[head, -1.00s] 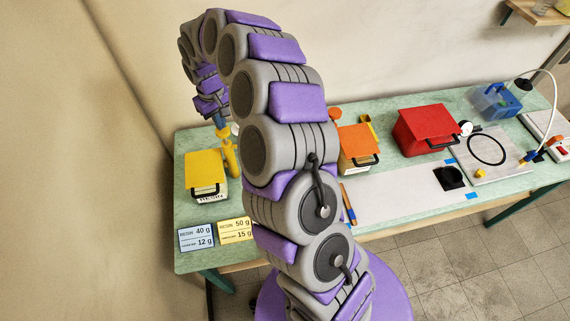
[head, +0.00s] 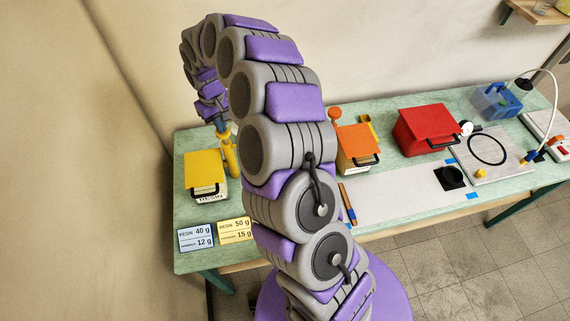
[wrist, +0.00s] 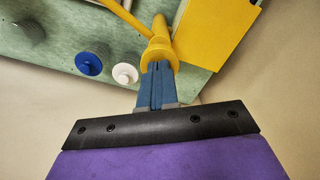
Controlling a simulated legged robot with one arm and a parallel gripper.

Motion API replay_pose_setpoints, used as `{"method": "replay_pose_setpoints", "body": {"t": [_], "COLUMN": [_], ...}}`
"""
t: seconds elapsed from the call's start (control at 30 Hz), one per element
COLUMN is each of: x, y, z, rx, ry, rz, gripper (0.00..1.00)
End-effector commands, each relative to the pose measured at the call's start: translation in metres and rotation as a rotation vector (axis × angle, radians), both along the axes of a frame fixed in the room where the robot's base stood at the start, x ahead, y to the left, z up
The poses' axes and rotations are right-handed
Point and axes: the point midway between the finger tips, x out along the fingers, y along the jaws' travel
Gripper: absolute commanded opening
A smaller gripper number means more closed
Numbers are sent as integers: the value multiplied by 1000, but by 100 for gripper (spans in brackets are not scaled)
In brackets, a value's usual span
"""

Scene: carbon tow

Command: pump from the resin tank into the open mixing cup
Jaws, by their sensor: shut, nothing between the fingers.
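The resin tank (head: 206,190) is a pale box with a yellow lid and a RESIN label, at the table's left end. A yellow pump (head: 229,158) stands beside it on the right. My gripper (head: 221,128) is above the pump, fingers pointing down. In the wrist view the blue fingers (wrist: 157,78) are shut together and empty, their tips at the yellow pump head (wrist: 159,50), seemingly touching it. A yellow spout arm (wrist: 122,16) runs off from it. The yellow lid (wrist: 218,30) is to its right. I cannot make out the open mixing cup for certain.
A blue round item (wrist: 88,63) and a white one (wrist: 125,73) stand near the pump. Recipe cards (head: 196,238) lie in front of the tank. An orange-lidded box (head: 357,148) and a red box (head: 425,130) stand farther right. The white sheet (head: 400,192) is mostly clear.

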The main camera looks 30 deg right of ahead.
Motion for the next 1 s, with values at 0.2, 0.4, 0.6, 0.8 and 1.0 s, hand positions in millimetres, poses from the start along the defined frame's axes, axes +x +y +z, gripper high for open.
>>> {"method": "replay_pose_setpoints", "body": {"t": [0.2, 0.4, 0.6, 0.8, 1.0], "x": [0, 0, 0, 0, 0], "y": [0, 0, 0, 0, 0], "z": [-4, -6, -9, -12, -15], "rx": [0, 0, 0, 0, 0], "ry": [0, 0, 1, 1, 2], "rz": [0, 0, 0, 0, 0], "gripper": [0, 0, 0, 0, 0]}}
